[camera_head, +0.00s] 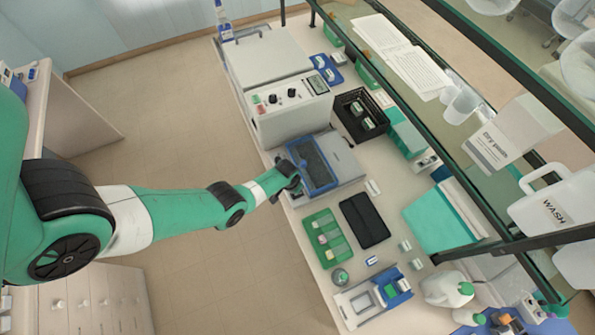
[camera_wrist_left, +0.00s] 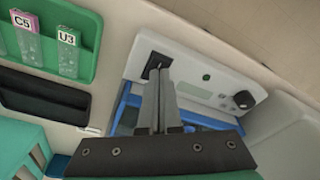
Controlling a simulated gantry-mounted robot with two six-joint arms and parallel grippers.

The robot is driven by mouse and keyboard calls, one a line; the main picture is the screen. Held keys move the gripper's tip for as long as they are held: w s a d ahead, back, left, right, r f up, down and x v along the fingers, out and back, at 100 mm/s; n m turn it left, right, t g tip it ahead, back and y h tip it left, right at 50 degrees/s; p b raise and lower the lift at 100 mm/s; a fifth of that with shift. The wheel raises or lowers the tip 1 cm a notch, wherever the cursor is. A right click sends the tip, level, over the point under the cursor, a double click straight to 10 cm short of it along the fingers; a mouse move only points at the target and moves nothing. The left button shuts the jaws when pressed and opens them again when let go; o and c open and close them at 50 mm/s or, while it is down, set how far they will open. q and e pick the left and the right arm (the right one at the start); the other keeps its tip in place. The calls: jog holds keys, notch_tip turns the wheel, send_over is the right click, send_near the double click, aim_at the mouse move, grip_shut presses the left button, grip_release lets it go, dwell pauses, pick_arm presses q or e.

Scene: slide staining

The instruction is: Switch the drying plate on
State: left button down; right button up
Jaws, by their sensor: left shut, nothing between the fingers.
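The drying plate appears to be the white unit with a blue-framed dark top (camera_head: 318,165), left of the middle of the bench. In the left wrist view its pale front panel (camera_wrist_left: 190,72) carries a black rocker switch (camera_wrist_left: 155,63), a small green lamp (camera_wrist_left: 206,77) and a black knob (camera_wrist_left: 243,99). I cannot tell if the lamp is lit. My left gripper (camera_head: 292,184) is at the unit's front edge. In the left wrist view its shut, empty fingers (camera_wrist_left: 158,80) point at the switch and partly cover it; contact cannot be told. My right gripper is not in view.
A white machine with knobs and a display (camera_head: 290,100) stands behind the unit. A green slide tray (camera_head: 328,238) and a black tray (camera_head: 364,220) lie nearer. A black basket (camera_head: 361,115) stands beyond. A shelf overhangs the bench's right side.

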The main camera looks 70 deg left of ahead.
pick_arm(q)
jog(key=shift+f+b, duration=0.85)
dwell(0.8)
dwell(0.4)
